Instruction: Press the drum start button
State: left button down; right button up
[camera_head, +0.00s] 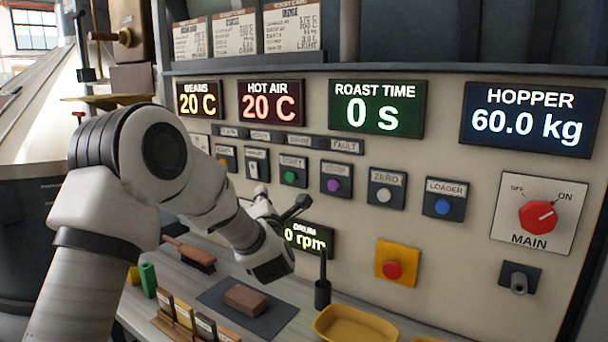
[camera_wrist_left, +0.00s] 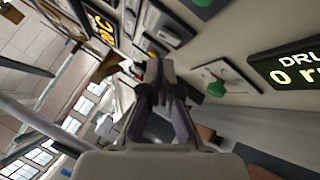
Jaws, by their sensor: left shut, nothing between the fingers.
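The drum display (camera_head: 307,238) reads 0 rpm on the panel; it also shows at the right edge of the wrist view (camera_wrist_left: 290,70). My left arm hides that spot in the head view. My left gripper (camera_head: 262,193) is close to the panel, below that row. In the wrist view its fingers (camera_wrist_left: 158,68) are together, empty, left of and apart from the green button. The right gripper does not show.
A purple button (camera_head: 333,185), white zero button (camera_head: 384,194), blue loader button (camera_head: 443,207), red button on a yellow box (camera_head: 393,269) and red main knob (camera_head: 537,215) sit to the right.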

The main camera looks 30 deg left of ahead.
aim_at(291, 177)
pick_arm(q)
jog(key=w+p, duration=0.2)
jog(key=w, duration=0.5)
jog(key=shift+d+r+p, duration=0.3)
jog(key=shift+d+r, duration=0.1)
jog(key=shift+r, duration=0.05)
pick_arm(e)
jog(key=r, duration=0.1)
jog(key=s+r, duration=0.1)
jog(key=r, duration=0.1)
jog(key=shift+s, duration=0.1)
pick_arm(q)
jog(key=shift+w+f, duration=0.1)
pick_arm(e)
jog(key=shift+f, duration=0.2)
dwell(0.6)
pick_arm(q)
jog(key=shift+w+b, duration=0.4)
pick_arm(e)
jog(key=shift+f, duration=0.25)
